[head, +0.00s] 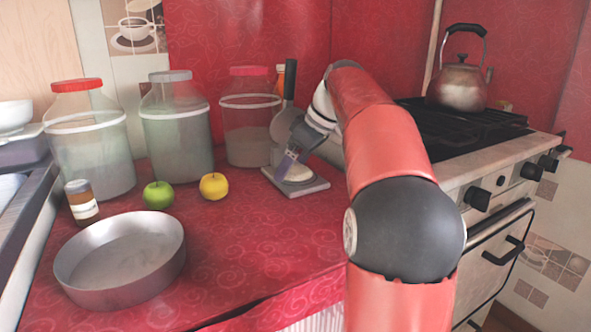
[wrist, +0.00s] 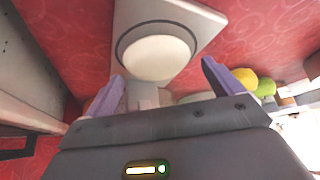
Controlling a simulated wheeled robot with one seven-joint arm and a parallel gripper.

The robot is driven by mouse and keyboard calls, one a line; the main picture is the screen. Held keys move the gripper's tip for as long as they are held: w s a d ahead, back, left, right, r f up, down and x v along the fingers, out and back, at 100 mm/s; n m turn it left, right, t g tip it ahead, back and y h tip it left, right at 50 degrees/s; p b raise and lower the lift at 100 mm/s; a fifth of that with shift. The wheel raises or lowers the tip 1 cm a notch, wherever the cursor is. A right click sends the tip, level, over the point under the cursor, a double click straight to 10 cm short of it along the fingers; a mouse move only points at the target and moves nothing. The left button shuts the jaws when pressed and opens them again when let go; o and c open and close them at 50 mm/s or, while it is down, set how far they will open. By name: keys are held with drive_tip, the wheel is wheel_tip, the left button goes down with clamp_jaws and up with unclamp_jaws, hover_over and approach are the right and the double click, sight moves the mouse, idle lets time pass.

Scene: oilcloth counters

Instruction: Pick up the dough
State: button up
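The dough looks like a pale, round, flattened piece. In the wrist view the dough (wrist: 157,57) lies on a dark-rimmed round area of a light grey board (wrist: 197,20), just beyond my fingertips. In the head view the dough (head: 299,173) shows partly behind my gripper, on the grey board (head: 316,187) near the stove. My gripper (wrist: 160,84) is open, its two purple fingers apart with nothing held between them. In the head view my gripper (head: 287,163) points down at the board, close to the dough. Whether a finger touches it cannot be told.
A yellow apple (head: 214,186), a green apple (head: 158,195), a small jar (head: 82,201) and a round metal pan (head: 165,243) stand left of the board. Large jars (head: 178,130) line the back. The stove (head: 505,150) with a kettle (head: 457,84) is right.

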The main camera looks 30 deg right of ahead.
drive_tip(key=c, duration=1.1)
drive_tip(key=shift+r, duration=0.15)
drive_tip(key=shift+r, duration=0.3)
drive_tip(key=s, duration=0.6)
drive_tip(key=s+b, duration=0.1)
drive_tip(key=s, duration=0.5)
drive_tip(key=s+b, duration=0.1)
drive_tip(key=s, duration=0.5)
drive_tip(key=shift+d+r, duration=0.3)
